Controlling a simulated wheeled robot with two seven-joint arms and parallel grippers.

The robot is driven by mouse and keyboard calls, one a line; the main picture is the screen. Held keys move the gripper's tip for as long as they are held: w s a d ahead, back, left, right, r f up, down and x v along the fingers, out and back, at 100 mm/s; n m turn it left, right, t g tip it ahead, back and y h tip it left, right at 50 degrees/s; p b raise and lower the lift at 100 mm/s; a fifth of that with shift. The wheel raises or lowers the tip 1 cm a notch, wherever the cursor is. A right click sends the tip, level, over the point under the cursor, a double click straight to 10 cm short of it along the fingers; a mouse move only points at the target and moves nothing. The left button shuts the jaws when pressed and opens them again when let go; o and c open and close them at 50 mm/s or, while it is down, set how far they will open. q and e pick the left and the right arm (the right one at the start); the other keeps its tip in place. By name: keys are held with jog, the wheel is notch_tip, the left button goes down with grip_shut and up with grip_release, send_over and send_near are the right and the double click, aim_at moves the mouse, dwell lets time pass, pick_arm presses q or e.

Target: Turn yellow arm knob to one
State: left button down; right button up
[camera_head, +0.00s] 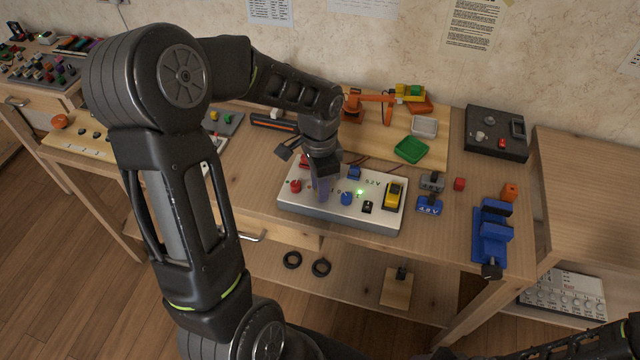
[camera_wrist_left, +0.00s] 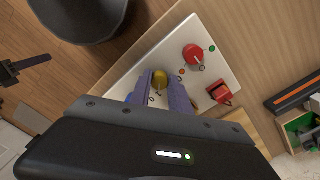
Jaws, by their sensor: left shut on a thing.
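The white control panel (camera_head: 375,217) lies on the bench, with red and blue knobs and a yellow rocker part on its face. My left gripper (camera_head: 321,188) points down at the panel between the red knob (camera_head: 295,186) and the blue knob (camera_head: 346,198). In the left wrist view the yellow arm knob (camera_wrist_left: 160,77) sits between the two purplish fingers of the left gripper (camera_wrist_left: 161,92), which are shut on it. In the head view the gripper hides this knob. The knob's pointer and exact setting are not clear. Part of my right arm shows at the bottom right.
A red knob (camera_wrist_left: 194,54) and a red switch (camera_wrist_left: 220,94) are close beside the gripper. Behind the panel are a green tray (camera_head: 411,150) and a small orange robot arm (camera_head: 372,97). A blue vise (camera_head: 490,235) stands at the right.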

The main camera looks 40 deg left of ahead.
dwell(0.4)
pick_arm(q)
jog(key=c, duration=1.2)
grip_release()
notch_tip(320, 180, up, 8)
jog(key=shift+f, duration=0.1)
